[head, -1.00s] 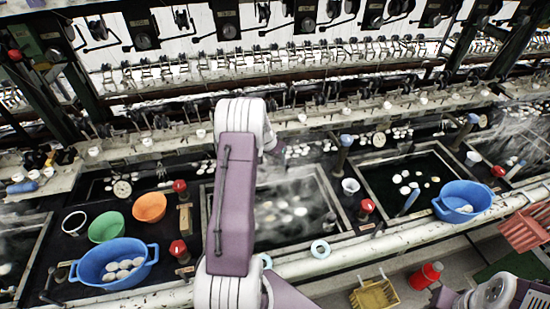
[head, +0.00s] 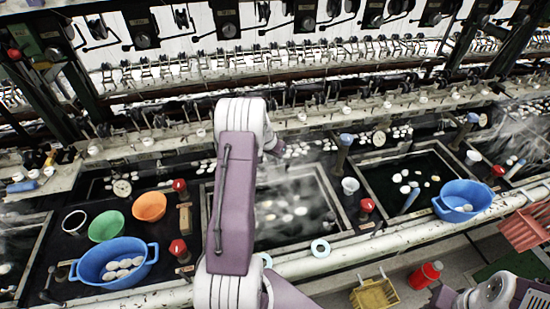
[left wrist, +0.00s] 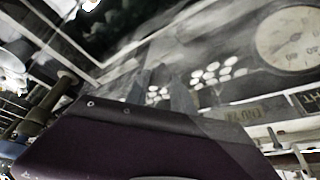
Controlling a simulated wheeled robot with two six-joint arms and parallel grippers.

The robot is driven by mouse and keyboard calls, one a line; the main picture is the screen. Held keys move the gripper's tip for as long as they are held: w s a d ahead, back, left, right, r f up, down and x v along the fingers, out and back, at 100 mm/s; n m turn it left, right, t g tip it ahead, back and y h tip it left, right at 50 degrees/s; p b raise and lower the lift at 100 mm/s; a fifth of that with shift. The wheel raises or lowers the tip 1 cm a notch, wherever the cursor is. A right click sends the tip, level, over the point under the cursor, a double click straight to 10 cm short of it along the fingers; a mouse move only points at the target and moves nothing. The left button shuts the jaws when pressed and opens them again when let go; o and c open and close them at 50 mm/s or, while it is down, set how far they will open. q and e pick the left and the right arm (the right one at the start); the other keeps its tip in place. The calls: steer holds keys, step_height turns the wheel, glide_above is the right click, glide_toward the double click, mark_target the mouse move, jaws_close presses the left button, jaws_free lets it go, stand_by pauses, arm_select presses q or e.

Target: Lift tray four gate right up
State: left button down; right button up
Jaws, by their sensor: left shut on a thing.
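My left arm reaches up the middle of the head view to the back edge of the steaming middle basin (head: 320,195). My left gripper (head: 275,148) is mostly hidden behind its own wrist there. In the left wrist view its grey fingers (left wrist: 163,95) point at a row of white cocoons (left wrist: 215,73). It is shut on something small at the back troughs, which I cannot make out. Neither the gate nor its height can be told from these views. My right gripper is not in view; only part of the right arm shows at the lower right.
A round dial gauge (left wrist: 290,38) is close to the left gripper. Blue basins stand at left (head: 95,280) and right (head: 440,208), with green (head: 105,228) and orange (head: 150,206) bowls at left. Red-topped knobs (head: 179,249) and a blue-topped post (head: 345,141) stick up between basins.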

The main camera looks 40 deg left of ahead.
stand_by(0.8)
arm_select(q)
step_height(320, 180, up, 4)
steer(key=shift+w+a+r+p, duration=0.1)
steer(key=shift+r+p, duration=0.1)
steer(key=shift+p, duration=1.05)
steer(key=shift+r, duration=0.35)
steer(key=shift+f, duration=0.15)
steer(key=c, duration=1.1)
jaws_free()
steer(key=shift+f, duration=0.1)
steer(key=b+v, duration=0.1)
steer(key=v, duration=0.8)
